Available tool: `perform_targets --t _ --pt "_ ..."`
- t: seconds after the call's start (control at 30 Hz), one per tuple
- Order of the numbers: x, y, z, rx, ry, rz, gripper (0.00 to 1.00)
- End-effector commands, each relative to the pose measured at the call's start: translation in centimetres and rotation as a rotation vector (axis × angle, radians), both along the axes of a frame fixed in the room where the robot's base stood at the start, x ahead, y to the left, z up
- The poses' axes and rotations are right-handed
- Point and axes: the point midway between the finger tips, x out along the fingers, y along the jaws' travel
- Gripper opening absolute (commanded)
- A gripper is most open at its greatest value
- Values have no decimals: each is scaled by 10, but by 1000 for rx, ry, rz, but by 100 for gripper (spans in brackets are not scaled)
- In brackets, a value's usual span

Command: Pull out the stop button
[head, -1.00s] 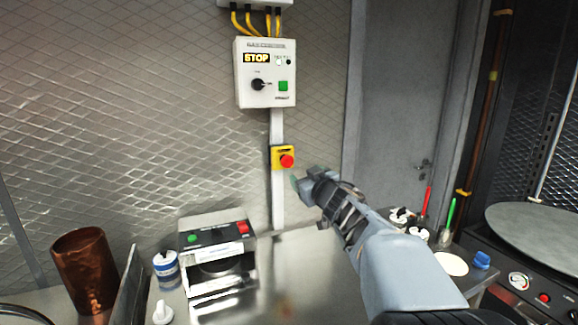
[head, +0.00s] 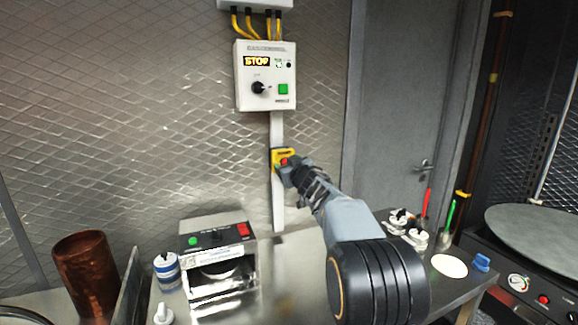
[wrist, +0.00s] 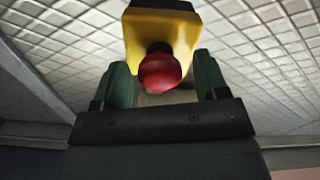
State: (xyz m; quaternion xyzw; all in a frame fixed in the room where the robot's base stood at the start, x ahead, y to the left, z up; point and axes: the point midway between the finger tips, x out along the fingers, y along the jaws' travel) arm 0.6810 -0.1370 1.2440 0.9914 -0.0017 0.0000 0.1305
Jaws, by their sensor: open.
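The stop button is a red mushroom knob (wrist: 160,71) on a yellow box (wrist: 146,30) fixed to the wall. In the head view the yellow box (head: 276,157) is below the white control box, and the red knob (head: 284,161) is partly covered by my gripper (head: 284,168). In the wrist view my gripper (wrist: 165,84) has its two green fingers apart, one on each side of the red knob. The knob lies between the fingers, with a gap visible on both sides. I cannot tell how far the knob sits out from its box.
A white control box (head: 266,103) with a lit STOP display hangs above. A grey door (head: 400,110) is to the right.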

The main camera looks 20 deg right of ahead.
Motion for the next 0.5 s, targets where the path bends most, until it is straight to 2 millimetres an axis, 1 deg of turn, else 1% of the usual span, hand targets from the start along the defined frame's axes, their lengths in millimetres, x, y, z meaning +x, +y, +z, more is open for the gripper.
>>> perform_targets --t 0.27,0.5 --pt "1 0 0 0 1 0 66" --pt "0 0 0 0 1 0 43"
